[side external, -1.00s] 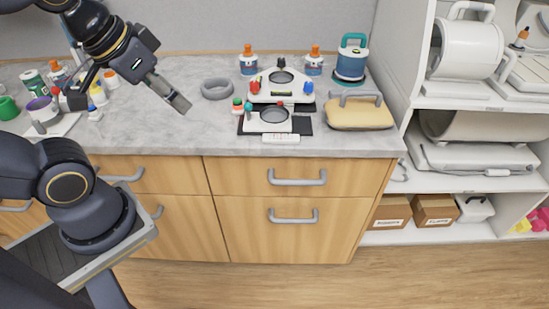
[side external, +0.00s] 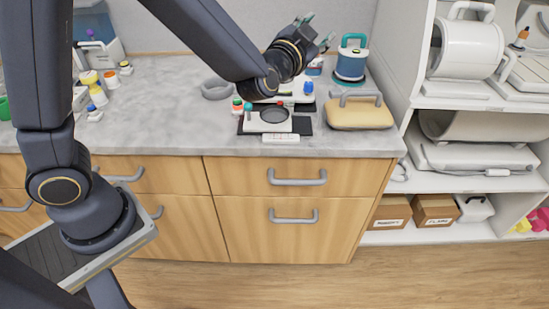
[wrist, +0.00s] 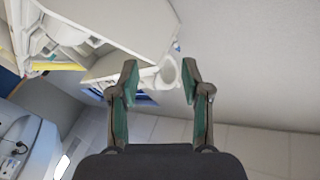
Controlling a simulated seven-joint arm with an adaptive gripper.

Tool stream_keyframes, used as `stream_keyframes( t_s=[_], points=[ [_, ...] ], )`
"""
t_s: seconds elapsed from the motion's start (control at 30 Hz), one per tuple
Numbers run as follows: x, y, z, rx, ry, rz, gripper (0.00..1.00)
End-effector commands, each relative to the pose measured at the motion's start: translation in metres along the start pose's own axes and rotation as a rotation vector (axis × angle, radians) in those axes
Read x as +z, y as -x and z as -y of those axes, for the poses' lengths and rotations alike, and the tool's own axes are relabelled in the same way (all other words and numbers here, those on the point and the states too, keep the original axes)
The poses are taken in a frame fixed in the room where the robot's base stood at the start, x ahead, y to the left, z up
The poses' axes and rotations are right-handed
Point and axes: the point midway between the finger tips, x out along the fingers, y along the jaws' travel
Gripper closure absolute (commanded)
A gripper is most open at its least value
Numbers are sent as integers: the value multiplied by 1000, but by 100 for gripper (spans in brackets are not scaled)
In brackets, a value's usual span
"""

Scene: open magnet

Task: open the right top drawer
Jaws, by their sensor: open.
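The right top drawer (side external: 243,176) is a wooden front with a grey bar handle (side external: 297,178) in the side external view. It is closed, flush with the drawer (side external: 240,225) below it. My gripper (side external: 319,30) is raised above the back of the counter, well above and behind the drawer, and points up and to the right. In the wrist view my gripper (wrist: 159,80) has its two fingers apart with nothing between them. The drawer is not in the wrist view, which shows shelving, wall and ceiling.
The grey counter (side external: 160,120) carries a microscope-like device (side external: 268,119), a tan block with a handle (side external: 359,112), a blue canister (side external: 350,62) and a grey ring (side external: 216,89). White shelves (side external: 470,185) stand at the right. The floor before the drawers is clear.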

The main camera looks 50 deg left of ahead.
Motion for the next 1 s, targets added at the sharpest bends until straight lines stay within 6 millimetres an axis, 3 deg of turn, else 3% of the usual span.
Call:
stream_keyframes(
  t_s=[0.03,0.17,0.27,0.4,0.6,0.7,0.8,0.87,1.0],
  points=[
    [23,2,-27,-20,-65,29,52],
    [77,21,-77,-90,-246,88,52],
    [121,49,-115,-114,-402,126,52],
    [188,102,-162,-96,-618,169,52],
    [281,178,-209,52,-824,220,52],
    [309,203,-219,116,-883,225,52],
    [322,215,-222,147,-914,224,52],
    [324,215,-224,154,-919,218,52],
    [326,198,-225,151,-915,218,52]
  ],
)
